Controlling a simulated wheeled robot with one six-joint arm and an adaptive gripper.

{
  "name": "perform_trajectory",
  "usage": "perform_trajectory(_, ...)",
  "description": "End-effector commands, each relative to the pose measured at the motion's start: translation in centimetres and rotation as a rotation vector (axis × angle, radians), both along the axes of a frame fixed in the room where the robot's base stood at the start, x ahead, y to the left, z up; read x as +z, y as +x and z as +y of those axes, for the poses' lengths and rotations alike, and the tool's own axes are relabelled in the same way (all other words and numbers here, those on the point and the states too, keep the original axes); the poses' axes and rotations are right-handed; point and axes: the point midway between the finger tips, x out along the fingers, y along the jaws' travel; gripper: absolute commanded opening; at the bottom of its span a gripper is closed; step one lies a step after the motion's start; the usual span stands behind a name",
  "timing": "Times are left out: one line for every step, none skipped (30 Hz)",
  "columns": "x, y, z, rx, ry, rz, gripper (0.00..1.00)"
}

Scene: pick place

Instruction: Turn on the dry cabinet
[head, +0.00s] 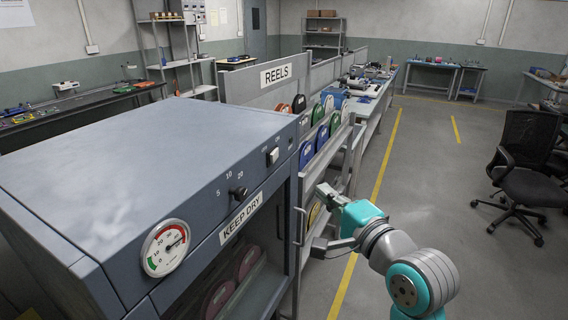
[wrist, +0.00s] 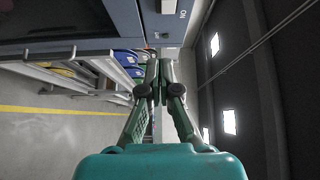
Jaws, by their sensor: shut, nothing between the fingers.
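The dry cabinet (head: 140,145) is a blue-grey box filling the left of the head view, with a "KEEP DRY" label on its front. A small light switch (head: 272,156) sits near the right end of its front panel; I cannot tell its position. A dark knob (head: 238,191) with number marks and a round gauge (head: 166,248) are to its left. In the wrist view, my gripper (wrist: 158,65) is shut and empty. It points towards the cabinet front (wrist: 125,18) and the switch (wrist: 167,7) with its lettering, near the top edge. The fingertips appear apart from the switch.
A rack of coloured reels (head: 318,125) with a "REELS" sign stands just beyond the cabinet, close to my gripper. The cabinet's door handle (head: 299,226) sticks out near my gripper. The floor (head: 420,170) to the right is open up to a black office chair (head: 525,165).

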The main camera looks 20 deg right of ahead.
Motion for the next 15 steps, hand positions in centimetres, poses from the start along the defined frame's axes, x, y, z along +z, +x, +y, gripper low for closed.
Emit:
perform_trajectory(0.61, 0.1, -0.05, 0.003, 0.005, -0.002, 0.0)
perform_trajectory(0.82, 0.12, -0.07, 0.004, 0.009, -0.003, 0.0)
perform_trajectory(1.02, 0.16, -0.07, 0.006, 0.014, -0.002, 0.0)
perform_trajectory(1.14, 0.17, -0.06, 0.007, 0.017, -0.001, 0.0)
perform_trajectory(1.23, 0.18, -0.06, 0.008, 0.018, -0.001, 0.0)
perform_trajectory(1.3, 0.19, -0.06, 0.009, 0.02, -0.001, 0.0)
perform_trajectory(1.32, 0.2, -0.06, 0.009, 0.02, 0.0, 0.0)
perform_trajectory(1.33, 0.2, -0.06, 0.009, 0.021, 0.0, 0.0)
perform_trajectory(1.32, 0.19, -0.06, 0.009, 0.021, 0.0, 0.0)
perform_trajectory(1.31, 0.19, -0.06, 0.009, 0.021, 0.0, 0.0)
perform_trajectory(1.3, 0.19, -0.06, 0.009, 0.021, 0.0, 0.0)
perform_trajectory(1.3, 0.19, -0.06, 0.009, 0.02, 0.0, 0.0)
perform_trajectory(1.3, 0.19, -0.06, 0.009, 0.02, 0.0, 0.0)
perform_trajectory(1.29, 0.19, -0.06, 0.009, 0.02, 0.0, 0.0)
perform_trajectory(1.29, 0.2, -0.06, 0.009, 0.02, 0.0, 0.0)
